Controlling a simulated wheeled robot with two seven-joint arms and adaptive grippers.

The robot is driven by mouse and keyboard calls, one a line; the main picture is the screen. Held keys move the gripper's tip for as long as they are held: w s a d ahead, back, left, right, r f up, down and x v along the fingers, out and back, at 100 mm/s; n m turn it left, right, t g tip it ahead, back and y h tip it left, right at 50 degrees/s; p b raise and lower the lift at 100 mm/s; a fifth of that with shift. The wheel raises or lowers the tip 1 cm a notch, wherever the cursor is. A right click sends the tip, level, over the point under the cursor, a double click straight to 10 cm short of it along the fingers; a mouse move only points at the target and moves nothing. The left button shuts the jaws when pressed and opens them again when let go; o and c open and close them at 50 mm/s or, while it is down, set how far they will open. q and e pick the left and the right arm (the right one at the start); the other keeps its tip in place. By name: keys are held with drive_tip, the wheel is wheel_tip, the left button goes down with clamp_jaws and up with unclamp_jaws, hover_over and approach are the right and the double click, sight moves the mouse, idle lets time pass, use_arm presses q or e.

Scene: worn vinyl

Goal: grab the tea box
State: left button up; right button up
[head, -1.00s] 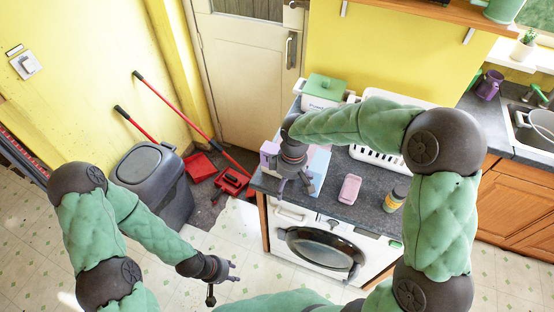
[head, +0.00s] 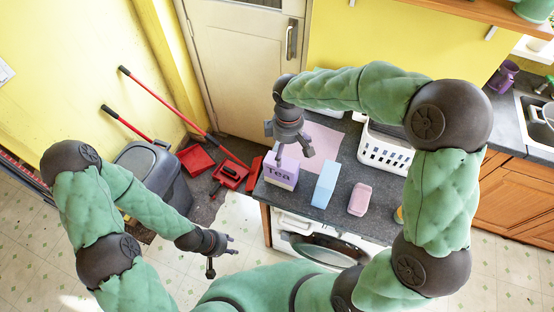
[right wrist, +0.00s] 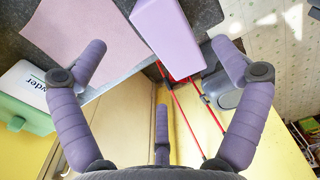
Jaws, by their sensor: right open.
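The tea box (head: 281,173) is a lilac box with "Tea" on its front, standing at the left front corner of the grey worktop. It also shows in the right wrist view (right wrist: 167,37), between and beyond the fingers. My right gripper (head: 294,150) is open and empty, just above and behind the box in the head view, covering part of its back. I cannot tell whether a finger touches it. My left gripper (head: 229,246) is open and empty, low in front of the worktop's left side, away from the box.
A light blue box (head: 325,184) stands right of the tea box, with a pink block (head: 360,199) beyond it. A pink sheet (head: 325,141) lies behind. A white basket (head: 385,152) stands at the back right. A grey bin (head: 150,168) stands left on the floor.

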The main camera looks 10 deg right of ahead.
sight(285, 158)
wheel_tip(285, 158, down, 5)
drive_tip(key=shift+w+r+b, duration=0.1)
drive_tip(key=shift+r+b, duration=0.1)
drive_tip(key=shift+b, duration=0.1)
drive_tip(key=shift+w+f, duration=0.2)
drive_tip(key=shift+f, duration=0.25)
drive_tip(key=shift+a+f+b, duration=0.2)
drive_tip(key=shift+a+f, duration=0.05)
drive_tip(key=shift+f, duration=1.05)
drive_tip(key=shift+a+f+b, duration=0.2)
drive_tip(key=shift+f, duration=1.05)
drive_tip(key=shift+s, duration=0.1)
drive_tip(key=c, duration=1.4)
